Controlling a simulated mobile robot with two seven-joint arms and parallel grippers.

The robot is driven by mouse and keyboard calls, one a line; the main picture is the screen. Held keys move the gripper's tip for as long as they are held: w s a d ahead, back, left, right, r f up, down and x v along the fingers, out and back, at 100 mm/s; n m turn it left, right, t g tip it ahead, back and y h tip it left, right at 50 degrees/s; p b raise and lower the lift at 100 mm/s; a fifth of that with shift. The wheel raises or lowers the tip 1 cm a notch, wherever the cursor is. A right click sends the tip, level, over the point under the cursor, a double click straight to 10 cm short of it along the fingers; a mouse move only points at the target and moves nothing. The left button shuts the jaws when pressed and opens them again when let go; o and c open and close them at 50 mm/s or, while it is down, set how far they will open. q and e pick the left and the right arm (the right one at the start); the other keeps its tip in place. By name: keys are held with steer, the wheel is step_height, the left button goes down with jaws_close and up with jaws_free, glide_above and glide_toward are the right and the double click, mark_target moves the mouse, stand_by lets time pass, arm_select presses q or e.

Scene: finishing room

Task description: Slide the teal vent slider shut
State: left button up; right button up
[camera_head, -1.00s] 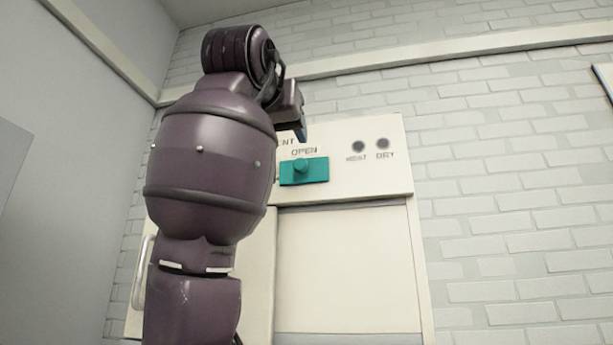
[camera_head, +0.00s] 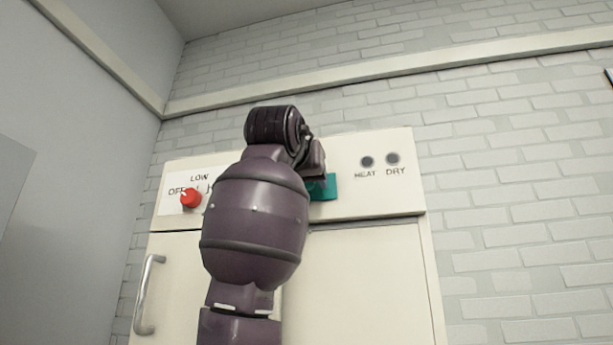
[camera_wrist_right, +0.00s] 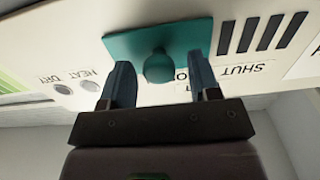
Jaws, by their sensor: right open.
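The teal vent slider is a flat plate with a round knob. In the head view only its right part (camera_head: 329,188) shows, on the cabinet's top panel, behind my right arm. In the right wrist view the whole plate (camera_wrist_right: 180,40) and its knob (camera_wrist_right: 159,67) show, with dark vent slots uncovered beside it and the word SHUT below them. My right gripper (camera_wrist_right: 161,82) is open, its two blue fingers on either side of the knob, near the plate. I cannot tell whether they touch it. My left gripper is not in view.
The cream cabinet (camera_head: 370,270) has a red knob (camera_head: 190,198) marked OFF and LOW on the left and a metal handle (camera_head: 147,295) on its door. Two dark round lamps (camera_head: 380,160) marked HEAT and DRY are right of the slider. A brick wall is behind.

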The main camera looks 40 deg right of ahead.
steer(key=shift+w+d, duration=0.35)
steer(key=shift+d, duration=0.05)
jaws_close()
steer(key=shift+s+a, duration=0.1)
